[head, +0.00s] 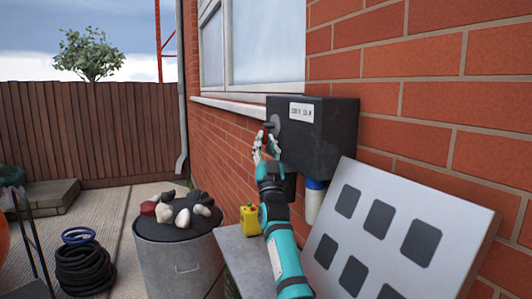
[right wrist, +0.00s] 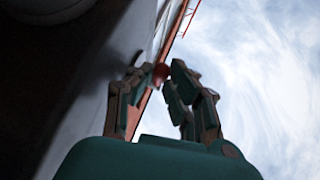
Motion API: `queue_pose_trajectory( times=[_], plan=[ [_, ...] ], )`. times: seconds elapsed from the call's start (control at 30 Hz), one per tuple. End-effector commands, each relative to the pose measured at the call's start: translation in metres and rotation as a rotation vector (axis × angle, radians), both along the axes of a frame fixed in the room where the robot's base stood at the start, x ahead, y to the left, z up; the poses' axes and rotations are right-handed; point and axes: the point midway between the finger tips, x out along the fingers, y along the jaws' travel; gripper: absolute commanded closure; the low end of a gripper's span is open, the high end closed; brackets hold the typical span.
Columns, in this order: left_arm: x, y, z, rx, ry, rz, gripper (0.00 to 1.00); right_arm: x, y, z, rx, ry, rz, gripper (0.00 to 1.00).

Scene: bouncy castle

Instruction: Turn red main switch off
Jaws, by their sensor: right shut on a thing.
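In the right wrist view a small red part, the red main switch (right wrist: 160,73), sits between the fingertips of my right gripper (right wrist: 164,80). The fingers are shut on it. My left gripper is not in view.
A grey panel with dark squares (head: 455,222) leans right of my right arm. Black coiled hose (head: 85,268) lies at left. Paving before the fence is partly clear.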

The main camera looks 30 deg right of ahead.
Motion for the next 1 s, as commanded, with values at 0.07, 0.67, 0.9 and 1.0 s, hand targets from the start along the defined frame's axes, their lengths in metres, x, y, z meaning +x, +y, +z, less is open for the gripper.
queue_pose_trajectory(
  times=[0.07, 0.67, 0.9, 1.0],
  plan=[
    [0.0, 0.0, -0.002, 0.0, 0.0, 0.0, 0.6, 0.001, 0.0, -0.002, 0.002, -0.005, 0.001, 1.0],
    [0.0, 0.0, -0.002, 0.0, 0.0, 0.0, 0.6, 0.0, 0.0, 0.0, 0.001, -0.006, 0.0, 0.75],
    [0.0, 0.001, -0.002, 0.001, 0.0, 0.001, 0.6, -0.009, 0.004, -0.012, 0.0, -0.004, 0.001, 0.75],
    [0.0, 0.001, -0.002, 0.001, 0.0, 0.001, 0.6, -0.021, 0.008, -0.025, 0.001, -0.004, 0.002, 0.75]
  ],
)
